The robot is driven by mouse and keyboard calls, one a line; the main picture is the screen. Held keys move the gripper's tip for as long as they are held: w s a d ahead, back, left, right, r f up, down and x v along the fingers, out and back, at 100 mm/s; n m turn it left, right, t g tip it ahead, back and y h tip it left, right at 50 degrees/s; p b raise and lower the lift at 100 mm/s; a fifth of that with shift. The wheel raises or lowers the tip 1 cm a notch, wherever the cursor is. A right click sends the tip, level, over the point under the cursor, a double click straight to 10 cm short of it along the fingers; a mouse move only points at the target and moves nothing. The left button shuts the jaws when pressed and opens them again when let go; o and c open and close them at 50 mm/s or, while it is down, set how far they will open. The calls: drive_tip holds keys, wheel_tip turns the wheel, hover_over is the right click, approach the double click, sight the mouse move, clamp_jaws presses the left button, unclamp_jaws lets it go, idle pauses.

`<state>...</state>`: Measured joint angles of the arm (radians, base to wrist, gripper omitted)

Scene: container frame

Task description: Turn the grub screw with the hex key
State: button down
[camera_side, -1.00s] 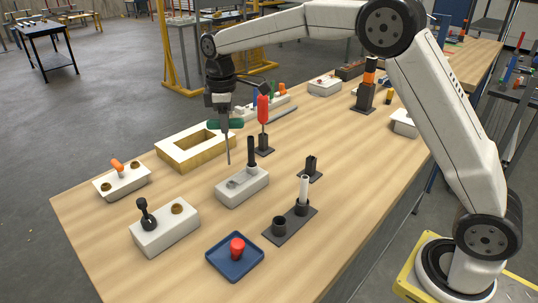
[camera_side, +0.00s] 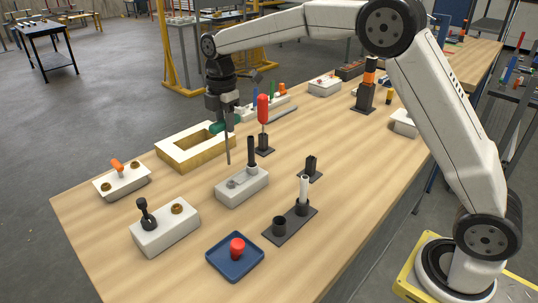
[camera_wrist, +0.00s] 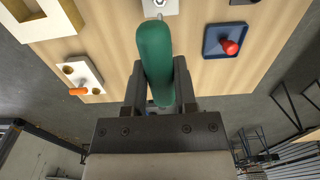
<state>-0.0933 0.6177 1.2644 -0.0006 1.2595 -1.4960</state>
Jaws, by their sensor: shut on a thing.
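My gripper (camera_side: 221,114) is shut on the green handle of the hex key (camera_side: 228,148). The grey shaft hangs upright, with its tip apart from and above the pale block (camera_side: 246,191) in the side view. A grey round fitting sits on the block's top, but I cannot make out the grub screw itself. A black post stands at the block's far end. Part of the pale block (camera_wrist: 160,6) shows at the top edge.
A red-handled tool (camera_side: 263,110) stands in a dark holder behind the block. A wooden-sided frame (camera_side: 170,158) lies to the left. A blue tray (camera_side: 221,266) with a red piece and a block with a black lever (camera_side: 165,232) are nearer. Bare wood lies between them.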

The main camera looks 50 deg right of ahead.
drive_tip(key=n, duration=0.6)
drive_tip(key=shift+f, duration=3.45)
